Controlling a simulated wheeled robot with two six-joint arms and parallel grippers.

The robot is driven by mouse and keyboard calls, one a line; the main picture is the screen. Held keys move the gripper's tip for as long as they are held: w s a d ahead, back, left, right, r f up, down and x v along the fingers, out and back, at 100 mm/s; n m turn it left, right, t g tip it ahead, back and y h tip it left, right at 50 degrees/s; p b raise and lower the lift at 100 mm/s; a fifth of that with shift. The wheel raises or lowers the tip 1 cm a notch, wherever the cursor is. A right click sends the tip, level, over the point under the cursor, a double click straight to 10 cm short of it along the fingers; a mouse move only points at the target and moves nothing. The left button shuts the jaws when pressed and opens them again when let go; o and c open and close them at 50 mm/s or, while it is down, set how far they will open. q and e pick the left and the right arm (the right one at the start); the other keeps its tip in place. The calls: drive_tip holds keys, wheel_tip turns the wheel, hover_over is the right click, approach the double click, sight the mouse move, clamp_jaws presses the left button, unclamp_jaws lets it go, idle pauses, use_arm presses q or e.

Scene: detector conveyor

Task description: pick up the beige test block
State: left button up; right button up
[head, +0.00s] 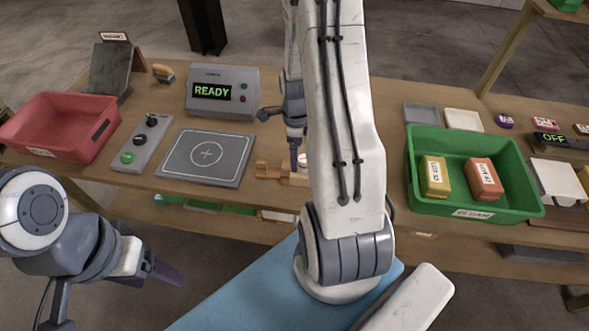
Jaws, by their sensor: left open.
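A light tan, block-like piece (270,170) lies near the front edge of the bench, left of my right arm. It may be the beige test block; my arm hides part of that spot. My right gripper (297,152) points down just above and beside this piece, largely hidden by its own arm. I cannot tell whether its fingers are open or touch anything. My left gripper (166,272) is at the lower left, in front of and below the bench edge. It is open and empty, well away from the tan piece.
On the bench (345,100) are a red bin (62,122), a button panel (142,142), a grey plate with a circle (180,158), and a box reading READY (222,108). A green bin (478,212) at right holds yellow (435,177) and orange (484,180) blocks.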

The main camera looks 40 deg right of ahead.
sight(283, 174)
drive_tip(key=shift+f, duration=0.95)
wheel_tip(283, 174, down, 4)
drive_tip(key=shift+s+a+f+p, duration=0.1)
drive_tip(key=shift+a+p, duration=0.05)
drive_tip(key=shift+p, duration=0.85)
drive_tip(key=shift+f, duration=0.65)
drive_tip(key=c, duration=1.3)
drive_tip(key=shift+o, duration=0.2)
drive_tip(key=shift+r, duration=0.2)
